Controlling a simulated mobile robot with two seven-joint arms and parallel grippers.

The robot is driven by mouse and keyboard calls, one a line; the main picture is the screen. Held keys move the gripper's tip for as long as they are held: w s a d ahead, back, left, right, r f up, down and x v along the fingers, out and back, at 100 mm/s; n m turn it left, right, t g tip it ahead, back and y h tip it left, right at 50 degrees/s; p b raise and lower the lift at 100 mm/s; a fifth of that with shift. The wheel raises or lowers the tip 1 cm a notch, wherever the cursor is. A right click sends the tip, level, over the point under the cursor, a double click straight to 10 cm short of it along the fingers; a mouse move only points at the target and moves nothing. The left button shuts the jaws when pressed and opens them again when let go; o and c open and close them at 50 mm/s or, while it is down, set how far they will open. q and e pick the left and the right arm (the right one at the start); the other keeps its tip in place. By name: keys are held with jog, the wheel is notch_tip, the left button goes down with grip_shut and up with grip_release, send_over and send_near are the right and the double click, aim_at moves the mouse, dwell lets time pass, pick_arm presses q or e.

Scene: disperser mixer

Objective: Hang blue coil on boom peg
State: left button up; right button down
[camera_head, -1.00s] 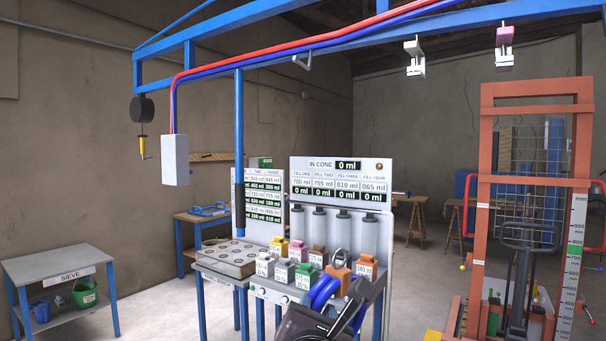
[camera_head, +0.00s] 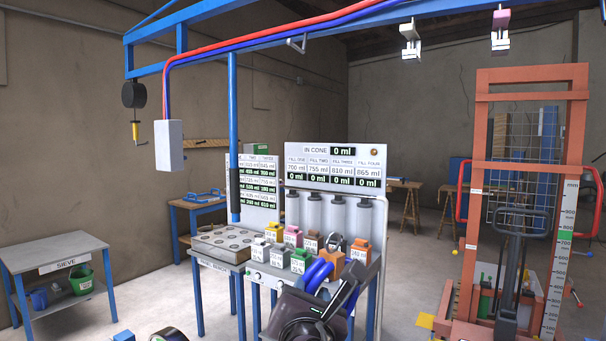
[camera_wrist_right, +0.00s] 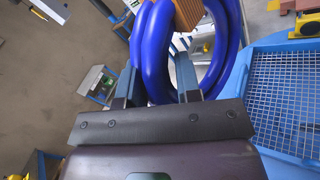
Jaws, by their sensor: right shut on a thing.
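The blue coil (camera_head: 317,275) is a bundle of thick blue loops with an orange strap (camera_head: 334,257), low in the head view in front of the bench. In the right wrist view the coil (camera_wrist_right: 152,50) and its strap (camera_wrist_right: 188,14) fill the space between and beyond the fingers. My right gripper (camera_wrist_right: 158,85) is shut on the coil; its dark body hides part of the coil in the head view. A small pale hooked peg (camera_head: 297,44) hangs under the blue boom (camera_head: 270,52), well above the coil and apart from it. My left gripper is not in view.
A bench (camera_head: 212,253) with dispensers and a display board (camera_head: 333,165) stands behind the coil. The boom's blue post (camera_head: 234,140) and grey box (camera_head: 169,146) hang left. An orange lift frame (camera_head: 475,190) stands right. The wrist view shows a blue mesh tray (camera_wrist_right: 285,95).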

jog(key=s+d+f+b, duration=0.1)
jog(key=s+d+f, duration=0.2)
jog(key=d+f, duration=0.6)
jog(key=s+d+f+y+b, duration=0.1)
jog(key=s+d+f, duration=0.3)
jog(key=d+f, duration=0.6)
notch_tip(320, 180, down, 6)
jog(key=shift+f+n+b, duration=0.15)
jog(key=shift+n+b, duration=0.15)
jog(key=shift+b, duration=0.2)
jog(key=shift+s+a+f, duration=0.1)
jog(key=shift+s, duration=0.05)
